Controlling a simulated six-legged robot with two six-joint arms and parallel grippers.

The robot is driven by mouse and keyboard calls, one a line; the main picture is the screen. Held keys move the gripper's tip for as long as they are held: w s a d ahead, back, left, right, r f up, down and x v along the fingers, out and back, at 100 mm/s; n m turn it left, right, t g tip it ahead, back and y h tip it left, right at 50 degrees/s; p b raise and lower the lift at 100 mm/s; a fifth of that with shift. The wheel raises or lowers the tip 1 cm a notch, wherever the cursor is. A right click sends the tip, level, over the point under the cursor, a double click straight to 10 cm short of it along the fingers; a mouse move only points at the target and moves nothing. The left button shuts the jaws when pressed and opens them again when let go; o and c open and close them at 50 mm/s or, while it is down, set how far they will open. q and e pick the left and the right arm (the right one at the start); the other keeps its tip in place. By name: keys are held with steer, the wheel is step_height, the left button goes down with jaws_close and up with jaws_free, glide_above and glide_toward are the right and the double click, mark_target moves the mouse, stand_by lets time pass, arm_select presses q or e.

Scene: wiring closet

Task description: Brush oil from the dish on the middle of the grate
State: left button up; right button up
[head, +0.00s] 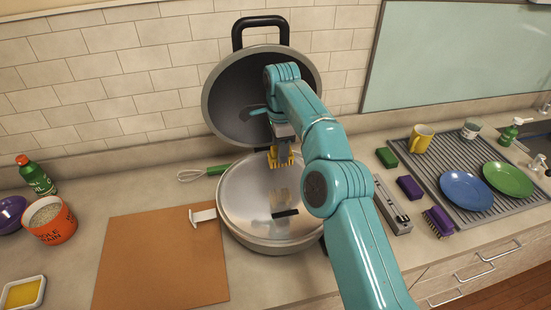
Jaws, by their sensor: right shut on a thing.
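A round grey pan-like base (240,232) stands on the counter in the middle, with its lid (222,105) raised behind it. A shiny disc with a short dark bar fills the base; I cannot make out grate bars. A small white dish of yellow oil (22,293) sits at the lower left edge, far from my gripper. My right gripper (281,158) is above the back part of the disc, shut on a yellow piece whose shape is partly hidden by my arm. I cannot tell if it is the brush, or if it touches the disc. My left gripper is not in view.
A brown board (160,260) with a white tool (202,216) lies left of the base. A whisk (205,173) lies behind them. An orange tub (52,222) and green bottle (36,175) stand left. A drying rack (470,200) with plates and a purple scrub brush (438,221) are right.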

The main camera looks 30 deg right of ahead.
steer(key=shift+w+d+f, duration=0.15)
steer(key=shift+d, duration=0.1)
steer(key=shift+f, duration=0.3)
steer(key=shift+d+f, duration=0.1)
steer(key=shift+f, duration=0.35)
step_height(320, 180, down, 5)
steer(key=shift+r, duration=0.2)
steer(key=shift+w+a+f, duration=0.1)
steer(key=shift+w+a, duration=0.1)
steer(key=shift+a, duration=0.6)
steer(key=shift+w+a+f, duration=0.1)
steer(key=shift+w+a, duration=0.15)
steer(key=shift+a, duration=0.55)
steer(key=shift+w+a, duration=0.2)
steer(key=shift+a, duration=0.6)
steer(key=shift+a, duration=0.1)
steer(key=shift+f+b, duration=0.35)
steer(key=shift+f, duration=0.35)
